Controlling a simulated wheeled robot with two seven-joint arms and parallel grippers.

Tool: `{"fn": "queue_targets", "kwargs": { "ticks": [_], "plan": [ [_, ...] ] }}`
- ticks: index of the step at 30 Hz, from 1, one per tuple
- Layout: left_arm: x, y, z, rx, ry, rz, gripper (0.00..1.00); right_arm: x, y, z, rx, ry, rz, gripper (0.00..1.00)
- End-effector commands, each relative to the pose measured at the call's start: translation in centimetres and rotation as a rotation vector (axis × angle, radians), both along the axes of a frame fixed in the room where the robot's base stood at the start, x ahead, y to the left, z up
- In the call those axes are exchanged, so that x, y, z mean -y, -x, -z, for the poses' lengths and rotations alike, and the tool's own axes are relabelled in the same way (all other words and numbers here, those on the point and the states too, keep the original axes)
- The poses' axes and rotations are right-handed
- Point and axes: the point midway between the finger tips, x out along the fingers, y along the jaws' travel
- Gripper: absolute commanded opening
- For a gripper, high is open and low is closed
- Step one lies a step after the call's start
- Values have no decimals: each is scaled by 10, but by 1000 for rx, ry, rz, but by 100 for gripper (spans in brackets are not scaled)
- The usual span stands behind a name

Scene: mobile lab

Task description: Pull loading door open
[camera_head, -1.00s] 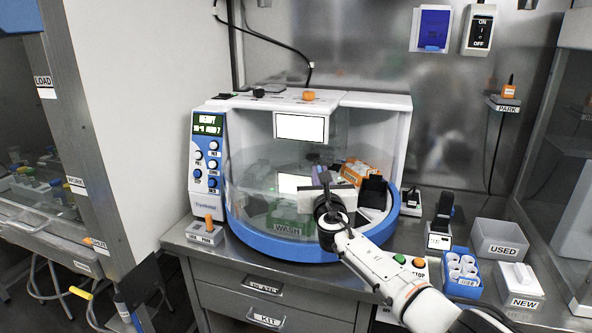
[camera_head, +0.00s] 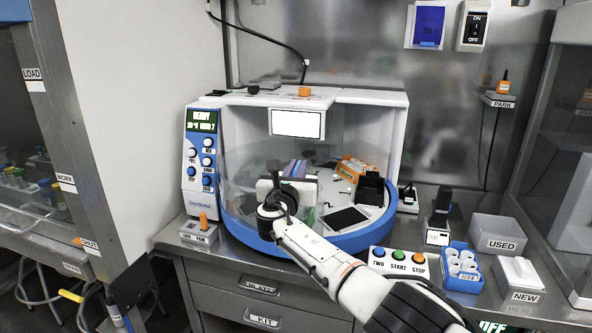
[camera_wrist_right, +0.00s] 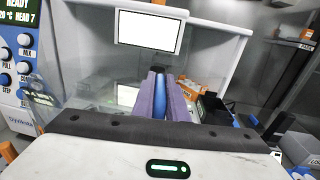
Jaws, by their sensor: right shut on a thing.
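The loading door (camera_head: 245,170) is a clear curved panel on the front of the white and blue bench machine (camera_head: 375,115). Its left part covers the machine's left front, and the right side of the chamber shows uncovered. My right gripper (camera_head: 296,168) is at the door's front. In the right wrist view its purple fingers (camera_wrist_right: 161,95) are shut on a narrow blue upright piece (camera_wrist_right: 160,85), which looks like the door's handle. My gripper body hides most of the handle in the head view. My left gripper is not in view.
In the chamber are an orange rack (camera_head: 352,168) and a black holder (camera_head: 370,188). Right of the machine are a blue tube rack (camera_head: 460,265), a USED bin (camera_head: 497,235) and a NEW box (camera_head: 520,278). A button panel (camera_head: 400,261) is at the bench front, near my right arm.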

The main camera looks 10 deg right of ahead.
Motion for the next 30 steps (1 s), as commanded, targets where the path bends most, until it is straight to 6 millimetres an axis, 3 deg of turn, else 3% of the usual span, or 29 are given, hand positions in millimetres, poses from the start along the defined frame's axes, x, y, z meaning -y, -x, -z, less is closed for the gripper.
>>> {"fn": "queue_targets", "kwargs": {
  "ticks": [1, 2, 5, 20, 30],
  "plan": [
    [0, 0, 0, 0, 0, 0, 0, -1, 0, -3, 3, 3, -1, 0],
    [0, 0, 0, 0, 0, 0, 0, -1, 0, -2, 3, 3, -1, 14],
    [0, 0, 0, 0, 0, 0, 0, -1, 0, -2, 2, 3, -1, 31],
    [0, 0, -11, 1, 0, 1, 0, -4, 7, -1, -1, 3, -3, 31],
    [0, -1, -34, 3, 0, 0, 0, -18, 46, -1, 0, 1, -3, 31]
  ]
}}
